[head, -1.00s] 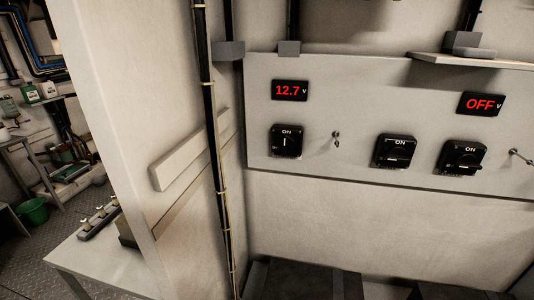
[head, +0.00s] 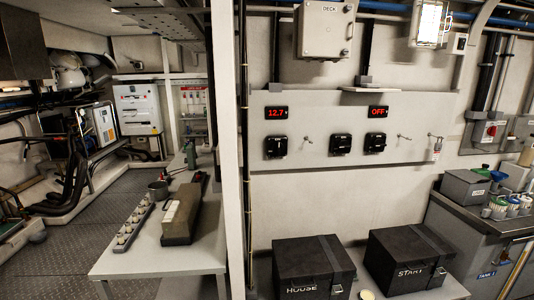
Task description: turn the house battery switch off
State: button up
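A pale panel (head: 322,165) on the wall carries three black rotary switches: a left one (head: 276,146), a middle one (head: 341,145) and a right one (head: 374,144). Above the left switch a red display (head: 276,112) reads 12.7. A second red display (head: 377,112) above the right switch reads OFF. The knob positions and small labels are too small to read now, so I cannot tell which switch is named house. My gripper is not in view.
Black battery boxes marked HOUSE (head: 313,265) and START (head: 408,258) stand below the panel. A white post (head: 227,130) rises left of it, beside a bench (head: 150,257) holding parts. A tag (head: 436,150) hangs at the panel's right. Open floor (head: 80,235) lies left.

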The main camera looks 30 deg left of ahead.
aim_at(277, 148)
jog(key=u, duration=1.55)
